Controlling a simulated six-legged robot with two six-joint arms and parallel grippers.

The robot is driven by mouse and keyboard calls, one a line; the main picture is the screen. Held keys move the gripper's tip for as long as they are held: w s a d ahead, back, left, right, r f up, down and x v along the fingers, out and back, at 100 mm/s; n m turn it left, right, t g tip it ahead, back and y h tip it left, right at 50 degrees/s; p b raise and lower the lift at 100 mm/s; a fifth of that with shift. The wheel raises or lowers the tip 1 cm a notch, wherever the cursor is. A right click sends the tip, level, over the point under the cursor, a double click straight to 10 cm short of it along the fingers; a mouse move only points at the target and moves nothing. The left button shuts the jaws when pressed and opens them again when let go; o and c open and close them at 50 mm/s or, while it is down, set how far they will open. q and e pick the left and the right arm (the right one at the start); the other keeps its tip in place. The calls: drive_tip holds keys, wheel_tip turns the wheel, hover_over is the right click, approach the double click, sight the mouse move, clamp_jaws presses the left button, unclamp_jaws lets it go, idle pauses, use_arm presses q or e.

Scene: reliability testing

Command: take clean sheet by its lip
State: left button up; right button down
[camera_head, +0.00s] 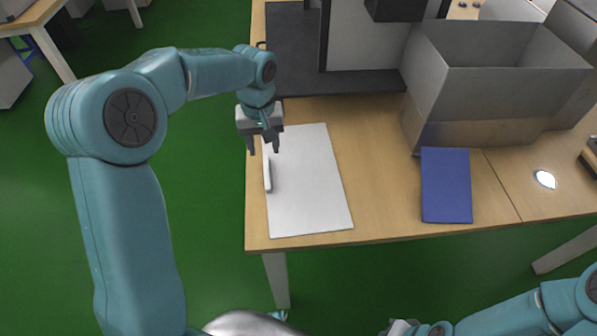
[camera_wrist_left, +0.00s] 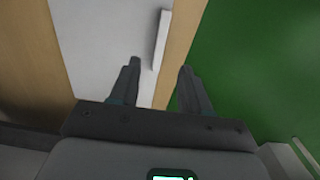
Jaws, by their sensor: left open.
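The clean sheet (camera_head: 310,185) is a white rectangular sheet lying flat near the left edge of the wooden table. Its lip (camera_head: 267,172) is a narrow raised white strip along its left side. In the left wrist view the sheet (camera_wrist_left: 95,45) and the lip (camera_wrist_left: 160,40) also show. My left gripper (camera_head: 263,150) is open and empty at the far end of the lip. In the left wrist view, the lip lies ahead between the directions of the two fingers of my left gripper (camera_wrist_left: 158,75). Part of my right arm shows at the bottom right, but its fingers cannot be made out clearly.
A blue rectangular pad (camera_head: 446,185) lies to the right on the table (camera_head: 385,150). A large grey open box (camera_head: 490,85) stands behind it. A dark grey stand (camera_head: 295,50) is at the back. Bare wood lies between sheet and pad.

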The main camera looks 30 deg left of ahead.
sight(267, 172)
use_arm(q)
wheel_tip(267, 172, down, 4)
drive_tip(key=shift+a+r, duration=0.1)
drive_tip(key=shift+s+f, duration=0.15)
drive_tip(key=shift+f, duration=0.35)
drive_tip(key=shift+w+a+f, duration=0.1)
drive_tip(key=shift+w+f, duration=0.05)
drive_tip(key=shift+f, duration=1.15)
drive_tip(key=shift+w+f, duration=0.15)
drive_tip(key=shift+f, duration=1.15)
clamp_jaws()
